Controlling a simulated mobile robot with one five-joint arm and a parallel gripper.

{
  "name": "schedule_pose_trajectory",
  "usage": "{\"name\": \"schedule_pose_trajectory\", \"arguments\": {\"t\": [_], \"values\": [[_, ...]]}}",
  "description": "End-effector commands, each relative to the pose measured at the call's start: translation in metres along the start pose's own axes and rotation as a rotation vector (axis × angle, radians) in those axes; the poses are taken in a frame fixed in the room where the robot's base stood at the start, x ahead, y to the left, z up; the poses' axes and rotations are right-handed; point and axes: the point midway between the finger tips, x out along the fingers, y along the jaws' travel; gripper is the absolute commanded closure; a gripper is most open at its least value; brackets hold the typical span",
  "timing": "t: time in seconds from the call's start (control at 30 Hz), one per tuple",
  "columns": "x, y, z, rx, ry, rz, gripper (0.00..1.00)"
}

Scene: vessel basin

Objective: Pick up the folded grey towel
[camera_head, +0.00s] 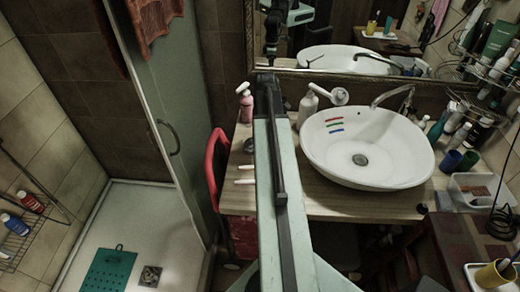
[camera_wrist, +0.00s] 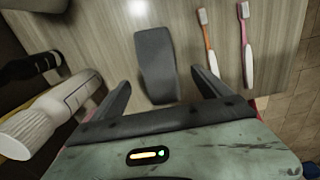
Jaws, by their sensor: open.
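A folded grey towel (camera_wrist: 157,62) lies on the wooden counter in the wrist view, seen as a dark grey narrow strip. My gripper (camera_wrist: 161,80) is open, with one finger to the left and one to the right of the towel's near part. Gaps show between the towel and both fingers, and nothing is held. I cannot tell how high the fingers are above the counter. In the head view my arm covers this part of the counter, and I cannot make out the towel there.
Two toothbrushes (camera_wrist: 246,45) lie right of the towel. A white bottle (camera_wrist: 50,112) and a dark one (camera_wrist: 30,66) are close on the left. A white basin (camera_head: 367,145) stands on the counter (camera_head: 330,203), with a pink spray bottle (camera_head: 246,106) at the back.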

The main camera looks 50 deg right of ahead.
Motion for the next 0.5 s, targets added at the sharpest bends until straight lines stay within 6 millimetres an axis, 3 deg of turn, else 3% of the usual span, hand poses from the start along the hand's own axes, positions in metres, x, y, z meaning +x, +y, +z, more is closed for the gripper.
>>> {"name": "schedule_pose_trajectory", "arguments": {"t": [0.17, 0.5], "values": [[0.008, 0.000, -0.004, -0.004, 0.000, 0.000, 0.13], [0.059, 0.001, -0.009, -0.006, 0.000, 0.000, 0.13]]}}
